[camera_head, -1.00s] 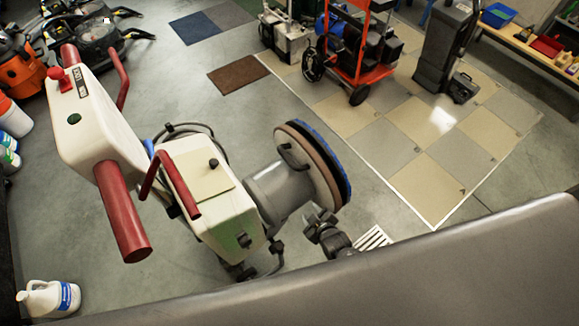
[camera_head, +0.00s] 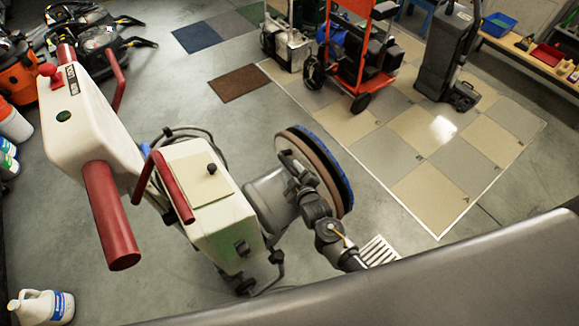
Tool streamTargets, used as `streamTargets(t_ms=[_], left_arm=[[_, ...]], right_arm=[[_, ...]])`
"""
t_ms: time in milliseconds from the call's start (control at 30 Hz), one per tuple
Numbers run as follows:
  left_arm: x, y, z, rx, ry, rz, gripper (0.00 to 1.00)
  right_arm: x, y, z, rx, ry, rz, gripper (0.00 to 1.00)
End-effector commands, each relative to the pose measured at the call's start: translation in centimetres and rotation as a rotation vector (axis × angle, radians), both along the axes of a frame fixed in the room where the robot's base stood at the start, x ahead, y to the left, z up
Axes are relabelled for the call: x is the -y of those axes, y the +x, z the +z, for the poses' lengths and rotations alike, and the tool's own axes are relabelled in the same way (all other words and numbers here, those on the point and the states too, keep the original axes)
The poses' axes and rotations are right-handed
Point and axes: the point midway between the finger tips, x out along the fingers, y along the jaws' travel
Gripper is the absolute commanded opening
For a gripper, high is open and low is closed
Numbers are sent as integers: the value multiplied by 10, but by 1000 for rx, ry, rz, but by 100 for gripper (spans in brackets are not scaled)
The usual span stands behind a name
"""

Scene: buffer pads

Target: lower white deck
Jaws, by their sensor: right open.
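The white floor machine is tipped back. It has a cream box body (camera_head: 205,225), a cream handle head (camera_head: 90,125) with red grips (camera_head: 110,215), and a grey round motor housing (camera_head: 265,200). Its round pad disc (camera_head: 325,170), tan with a blue and black rim, stands on edge and faces right. My right gripper (camera_head: 290,163) is open in front of the disc's near face, beside the grey housing. Its dark wrist covers part of the disc, and I cannot tell if the fingers touch it. My left gripper is not in view.
A white jug (camera_head: 43,306) stands at lower left. Other machines (camera_head: 95,35) are at upper left. An orange cart (camera_head: 352,55) and a dark upright machine (camera_head: 447,55) stand by the tiled floor patch (camera_head: 435,150).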

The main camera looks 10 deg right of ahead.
Motion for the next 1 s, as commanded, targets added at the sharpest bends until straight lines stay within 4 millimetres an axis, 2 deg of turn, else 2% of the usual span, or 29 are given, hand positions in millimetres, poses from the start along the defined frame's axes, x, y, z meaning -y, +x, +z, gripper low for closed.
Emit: streamTargets(t_ms=[33, 200, 567, 667, 900, 1000], left_arm=[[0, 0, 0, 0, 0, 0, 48], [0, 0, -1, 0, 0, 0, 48], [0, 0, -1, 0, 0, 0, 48], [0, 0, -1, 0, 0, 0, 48], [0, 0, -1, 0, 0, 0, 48], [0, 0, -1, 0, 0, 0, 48]], right_arm=[[-1, 8, -2, 1, 0, 0, 43], [-4, 24, -8, -1, 0, 1, 43], [-4, 29, -9, 1, 0, 1, 43], [-4, 29, -9, 0, 0, 0, 33], [-4, 29, -10, -1, 0, 1, 1], [-4, 29, -10, -1, 0, 1, 0]])
